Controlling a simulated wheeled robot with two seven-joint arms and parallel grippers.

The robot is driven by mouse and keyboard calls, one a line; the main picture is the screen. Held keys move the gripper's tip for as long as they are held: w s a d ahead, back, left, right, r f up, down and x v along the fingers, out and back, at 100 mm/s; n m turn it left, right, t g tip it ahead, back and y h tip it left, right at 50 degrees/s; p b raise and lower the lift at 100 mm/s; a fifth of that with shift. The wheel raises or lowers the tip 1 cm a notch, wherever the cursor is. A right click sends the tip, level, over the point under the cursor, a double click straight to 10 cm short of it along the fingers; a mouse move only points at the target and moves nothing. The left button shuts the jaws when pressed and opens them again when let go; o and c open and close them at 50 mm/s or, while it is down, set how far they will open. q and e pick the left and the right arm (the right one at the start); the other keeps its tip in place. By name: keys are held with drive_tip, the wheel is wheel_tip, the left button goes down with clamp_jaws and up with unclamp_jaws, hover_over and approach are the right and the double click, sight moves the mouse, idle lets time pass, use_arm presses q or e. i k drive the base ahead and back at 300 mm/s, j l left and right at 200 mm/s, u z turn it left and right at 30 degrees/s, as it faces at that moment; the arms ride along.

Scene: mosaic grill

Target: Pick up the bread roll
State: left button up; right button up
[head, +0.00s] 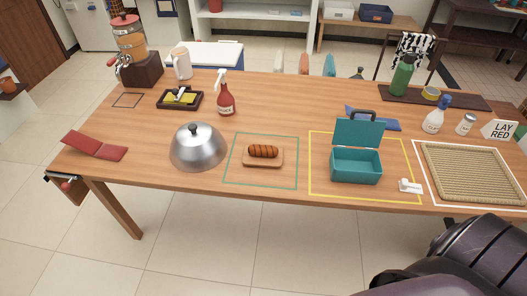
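A brown, oblong item with dark stripes across it (263,151), which looks like the bread roll, lies on a small wooden board (263,162). The board rests inside a green outlined rectangle (233,181) on the wooden table, near its front edge. Nothing covers the roll. Neither of my grippers is in view, so their distance from the roll does not show.
A silver dome lid (198,148) stands just left of the board. An open teal box (356,164) stands to the right inside a yellow outline. A red sauce bottle (226,100) stands behind. A woven mat (472,172) lies far right. A dark bulky shape fills the lower right corner.

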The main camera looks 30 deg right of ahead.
sight(262, 150)
drive_tip(key=i+j+z, duration=0.25)
drive_tip(key=i, duration=0.25)
drive_tip(key=i+j+z, duration=0.3)
drive_tip(key=i+j, duration=0.2)
